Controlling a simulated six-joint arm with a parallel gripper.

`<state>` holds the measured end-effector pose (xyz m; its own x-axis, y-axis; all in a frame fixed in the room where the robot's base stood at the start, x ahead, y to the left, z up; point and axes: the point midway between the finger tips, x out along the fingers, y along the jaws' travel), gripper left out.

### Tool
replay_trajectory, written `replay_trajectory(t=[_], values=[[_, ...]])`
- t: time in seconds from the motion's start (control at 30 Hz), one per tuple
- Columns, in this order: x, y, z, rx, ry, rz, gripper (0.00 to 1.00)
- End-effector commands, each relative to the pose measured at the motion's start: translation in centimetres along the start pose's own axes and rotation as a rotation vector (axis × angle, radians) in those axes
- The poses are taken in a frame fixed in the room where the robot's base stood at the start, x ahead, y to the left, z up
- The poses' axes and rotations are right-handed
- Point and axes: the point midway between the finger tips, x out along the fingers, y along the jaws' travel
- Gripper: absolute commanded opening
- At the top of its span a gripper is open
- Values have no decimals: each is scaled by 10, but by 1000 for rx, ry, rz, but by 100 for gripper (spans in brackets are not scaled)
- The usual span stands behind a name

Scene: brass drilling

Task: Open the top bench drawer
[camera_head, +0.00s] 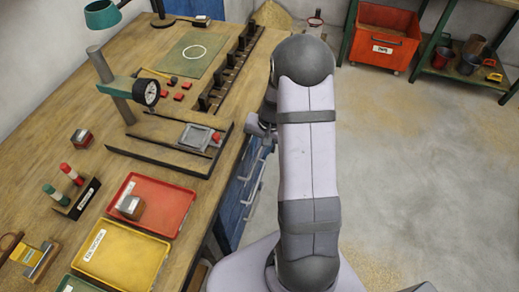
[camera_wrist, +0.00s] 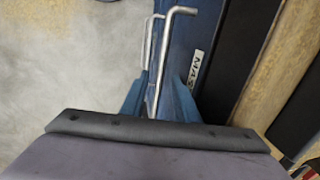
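The blue drawer unit (camera_head: 232,205) is under the right edge of the workbench. Silver bar handles (camera_head: 257,182) stand out from its front. In the wrist view, the blue drawer front (camera_wrist: 193,40) carries a white label, partly readable as "MAS". The nearer bar handle (camera_wrist: 164,55) runs down toward my gripper, and another handle (camera_wrist: 148,42) lies beyond it. My gripper (camera_wrist: 162,78) appears open, with bluish fingers either side of the nearer handle. Contact cannot be told. In the head view, my arm mostly hides my gripper and the drawer fronts.
The wooden workbench (camera_head: 60,125) holds a drill stand (camera_head: 118,85), a red tray (camera_head: 165,222), a yellow tray (camera_head: 122,252) and small blocks. An orange bin (camera_head: 384,45) and a shelf (camera_head: 465,70) stand at the back. The floor (camera_head: 410,170) to the right is clear.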

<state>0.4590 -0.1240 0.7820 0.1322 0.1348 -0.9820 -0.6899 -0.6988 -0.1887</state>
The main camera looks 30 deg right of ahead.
Motion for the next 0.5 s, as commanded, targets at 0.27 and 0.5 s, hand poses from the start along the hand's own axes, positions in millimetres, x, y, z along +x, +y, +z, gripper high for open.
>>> replay_trajectory(t=[0.27,0.5], values=[[0,0,0,0,1,0,9],[0,0,0,0,1,0,0]])
